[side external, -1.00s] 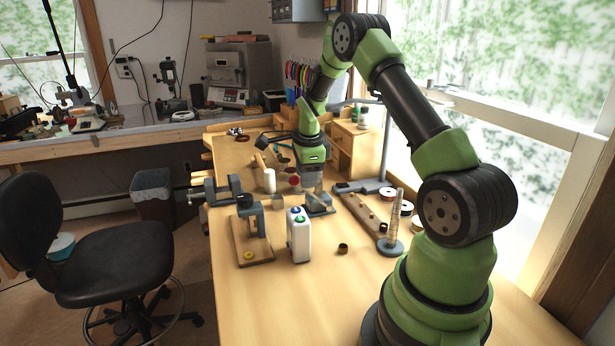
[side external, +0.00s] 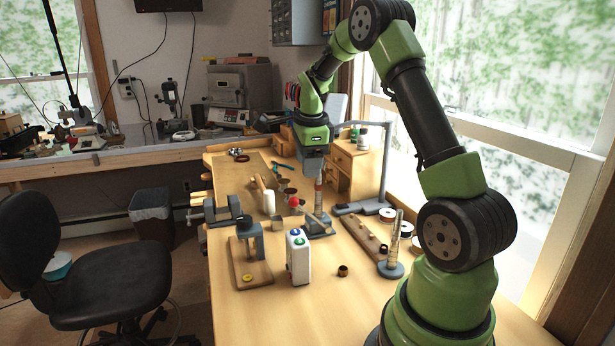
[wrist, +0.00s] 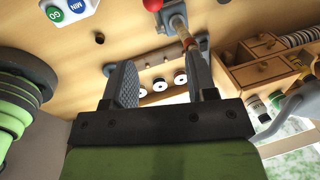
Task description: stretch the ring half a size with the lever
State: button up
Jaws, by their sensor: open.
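The ring stretcher (side external: 318,230) stands mid-bench, with a banded tapered post (side external: 319,196) rising from its grey base. Its lever ends in a red ball knob (side external: 293,202), which shows at the top of the wrist view (wrist: 152,4). I cannot tell whether another ring is on the post. My gripper (side external: 318,170) is open above the stretcher, away from the knob. In the wrist view my fingers (wrist: 160,80) are apart, and the right one partly hides the post (wrist: 186,36); contact is unclear.
A ring mandrel (side external: 394,245) and a pegged wooden board (side external: 365,238) are right. The front bench is mostly clear.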

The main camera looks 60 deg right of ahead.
aim_at(300, 208)
jog(key=shift+r, duration=0.2)
jog(key=shift+m, duration=0.3)
jog(key=f, duration=0.4)
jog(key=w+f, duration=0.1)
jog(key=f, duration=0.3)
jog(key=w+f, duration=0.1)
jog(key=f, duration=0.3)
jog(key=shift+w+d+f, duration=0.1)
jog(key=shift+d+f, duration=0.1)
jog(key=shift+f, duration=0.15)
